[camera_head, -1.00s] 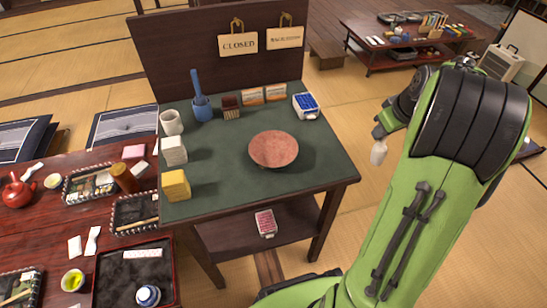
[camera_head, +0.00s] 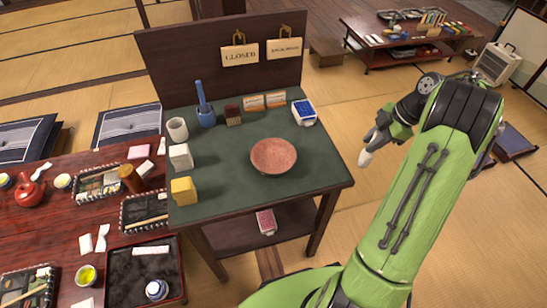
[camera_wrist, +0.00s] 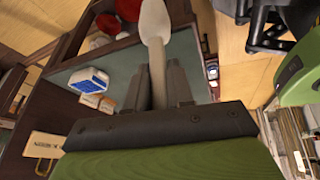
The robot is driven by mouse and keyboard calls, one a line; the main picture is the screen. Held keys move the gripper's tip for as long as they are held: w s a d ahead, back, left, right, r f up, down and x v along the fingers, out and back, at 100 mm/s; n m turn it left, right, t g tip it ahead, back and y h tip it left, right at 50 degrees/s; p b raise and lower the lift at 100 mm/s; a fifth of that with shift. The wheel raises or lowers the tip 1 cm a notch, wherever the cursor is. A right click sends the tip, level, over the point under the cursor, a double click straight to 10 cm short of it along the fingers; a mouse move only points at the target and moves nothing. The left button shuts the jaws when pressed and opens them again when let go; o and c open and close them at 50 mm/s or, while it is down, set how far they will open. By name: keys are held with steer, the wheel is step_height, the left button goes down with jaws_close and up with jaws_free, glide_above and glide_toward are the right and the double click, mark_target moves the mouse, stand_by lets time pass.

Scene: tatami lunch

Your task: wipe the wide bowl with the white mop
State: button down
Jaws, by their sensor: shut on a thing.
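The wide bowl (camera_head: 274,155) is reddish and shallow, and stands upright on the green-topped table (camera_head: 232,175), right of its middle. My gripper (camera_head: 374,142) is off to the right of the table, beyond its right edge and apart from the bowl. It is shut on the white mop (camera_head: 365,158), whose pale rounded head hangs down from the fingers. In the wrist view the mop (camera_wrist: 154,22) sticks out between the two fingers (camera_wrist: 159,85), its handle running back between them. The bowl's inside is empty as far as I can see.
On the table stand a blue cup with a brush (camera_head: 205,113), a white cup (camera_head: 177,129), a white block (camera_head: 180,156), a yellow block (camera_head: 184,191) and a blue-white box (camera_head: 304,112). Upright sign boards (camera_head: 240,55) back the table. Bare floor lies to its right.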

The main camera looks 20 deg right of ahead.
steer(key=m+b, duration=0.1)
steer(key=m+t+b, duration=0.1)
steer(key=m+b, duration=0.1)
steer(key=shift+w+f+h, duration=0.1)
steer(key=shift+f+h, duration=0.3)
steer(key=m+b, duration=0.1)
steer(key=m, duration=0.1)
steer(key=m+t+h+b, duration=0.1)
steer(key=m+b, duration=0.1)
steer(key=shift+a+h, duration=0.1)
steer(key=shift+h, duration=0.2)
steer(key=m+h+b, duration=0.1)
steer(key=m, duration=0.2)
steer(key=shift+w, duration=0.1)
steer(key=m, duration=0.1)
steer(key=m+h, duration=0.1)
steer(key=m, duration=0.1)
steer(key=shift+r+m+h, duration=0.3)
steer(key=shift+r, duration=0.05)
steer(key=shift+d, duration=0.2)
